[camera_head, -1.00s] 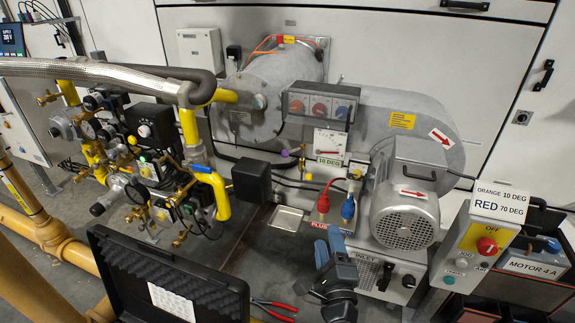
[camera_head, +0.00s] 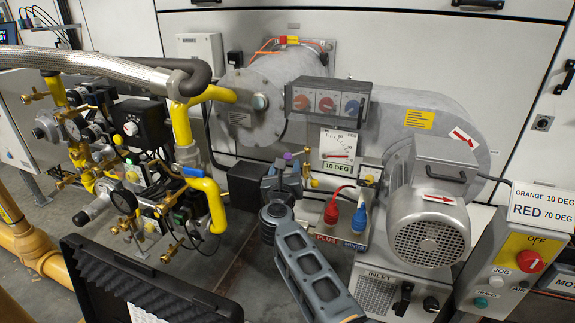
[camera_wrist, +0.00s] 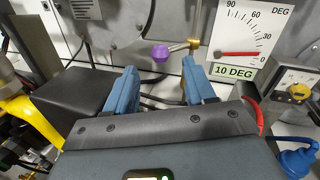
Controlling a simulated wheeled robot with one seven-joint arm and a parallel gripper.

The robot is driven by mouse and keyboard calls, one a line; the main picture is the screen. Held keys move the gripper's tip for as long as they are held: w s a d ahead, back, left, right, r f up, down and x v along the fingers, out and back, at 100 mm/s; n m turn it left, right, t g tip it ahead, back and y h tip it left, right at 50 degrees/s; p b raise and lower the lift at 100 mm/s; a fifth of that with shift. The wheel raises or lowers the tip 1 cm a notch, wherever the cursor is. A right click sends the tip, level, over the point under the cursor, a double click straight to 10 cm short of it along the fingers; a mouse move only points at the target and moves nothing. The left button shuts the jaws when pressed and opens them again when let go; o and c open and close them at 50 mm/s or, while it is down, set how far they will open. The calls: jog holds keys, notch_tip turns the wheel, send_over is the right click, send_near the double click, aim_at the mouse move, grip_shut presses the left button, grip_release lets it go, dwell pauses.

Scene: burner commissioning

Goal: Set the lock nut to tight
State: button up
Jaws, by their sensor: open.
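My gripper (camera_head: 283,176) is open and empty in front of the blower housing. Its two blue fingers show in the wrist view (camera_wrist: 158,82), spread apart. A small purple knob (camera_wrist: 160,53) on a brass rod lies beyond and between the fingertips, apart from them. The rod runs right to a brass fitting (camera_wrist: 194,45) above the right finger. In the head view the purple knob (camera_head: 288,156) shows just above my gripper. I cannot tell for certain which part is the lock nut, or whether it is tight.
An angle dial (camera_wrist: 238,32) with a red pointer near its low end and a "10 DEG" label (camera_wrist: 234,72) stand right of the fingers. A black box (camera_wrist: 75,98) and yellow pipe (camera_wrist: 32,122) are at left. Red and blue plugs (camera_head: 359,217) sit lower right.

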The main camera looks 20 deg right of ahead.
aim_at(288, 159)
jog(key=shift+b+x, duration=1.1)
jog(key=shift+x, duration=1.4)
grip_shut()
jog(key=shift+d, duration=0.1)
